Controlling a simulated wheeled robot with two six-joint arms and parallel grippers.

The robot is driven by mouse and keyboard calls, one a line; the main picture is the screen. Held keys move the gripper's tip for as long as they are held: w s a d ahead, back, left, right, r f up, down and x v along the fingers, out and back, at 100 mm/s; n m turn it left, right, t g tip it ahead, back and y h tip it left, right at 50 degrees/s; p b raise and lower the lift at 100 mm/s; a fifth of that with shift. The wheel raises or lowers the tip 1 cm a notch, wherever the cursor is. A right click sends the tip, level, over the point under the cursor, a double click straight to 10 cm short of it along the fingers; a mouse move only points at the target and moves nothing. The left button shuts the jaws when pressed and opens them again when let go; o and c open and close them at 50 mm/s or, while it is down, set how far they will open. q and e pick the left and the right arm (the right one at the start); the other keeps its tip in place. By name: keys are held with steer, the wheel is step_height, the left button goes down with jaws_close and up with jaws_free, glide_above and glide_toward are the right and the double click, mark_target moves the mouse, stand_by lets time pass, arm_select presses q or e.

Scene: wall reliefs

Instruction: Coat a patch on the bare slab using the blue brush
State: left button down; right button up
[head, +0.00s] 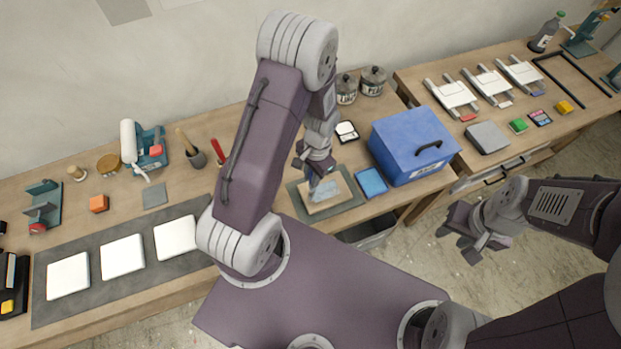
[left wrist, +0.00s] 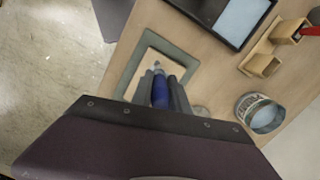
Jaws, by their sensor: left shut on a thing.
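My left gripper (head: 316,170) is shut on the blue brush (left wrist: 160,92), whose handle shows between the fingers in the left wrist view. The brush points down at the pale beige slab (head: 341,201), which also shows in the left wrist view (left wrist: 143,74). The slab lies on a dark grey-green mat (head: 352,204). A grey-blue area shows on the slab under the gripper in the head view. I cannot tell whether the bristles touch the slab. My right gripper (head: 461,240) is open and empty, out over the floor in front of the bench.
A blue-filled tray (head: 371,182) lies right of the slab, beside a large blue box (head: 413,146). Jars (head: 346,88) stand behind. White slabs (head: 122,256) lie on a grey mat at the left. A second bench at the right holds white pieces (head: 487,83).

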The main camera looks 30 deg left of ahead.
arm_select(q)
step_height(320, 180, up, 6)
steer(key=p, duration=0.4)
steer(key=shift+d+p, duration=0.1)
steer(key=shift+p, duration=0.3)
steer(key=shift+f, duration=0.1)
steer(key=shift+w+d, duration=0.1)
